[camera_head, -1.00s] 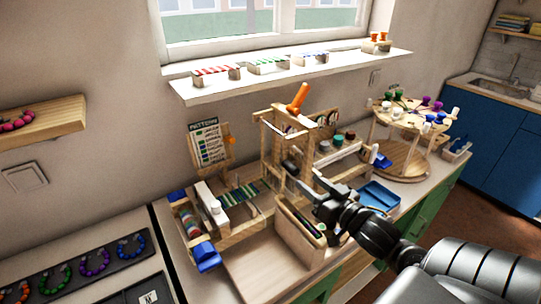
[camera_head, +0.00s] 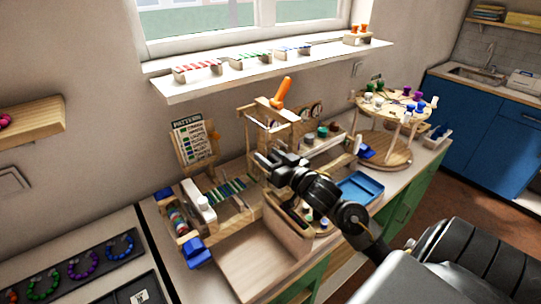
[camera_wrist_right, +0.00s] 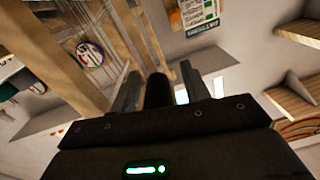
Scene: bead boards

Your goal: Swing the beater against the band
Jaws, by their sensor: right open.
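The loom's wooden frame (camera_head: 247,135) stands upright on the worktop, with an orange handle (camera_head: 283,92) at its top. The striped woven band (camera_head: 225,188) lies to the left of the frame, in green, white and dark stripes. My right gripper (camera_head: 264,160) is in front of the frame, jaws open. In the right wrist view, a dark rounded bar (camera_wrist_right: 158,92), perhaps the beater's grip, shows between the two open fingers; I cannot tell whether they touch it. My gripper hides the beater in the head view. My left gripper is not in view.
A pattern card (camera_head: 195,140) stands behind the band. A wooden box (camera_head: 285,228) stands below my right arm. A blue tray (camera_head: 360,188) and a round bead carousel (camera_head: 385,152) are to the right. A window shelf (camera_head: 270,68) runs above.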

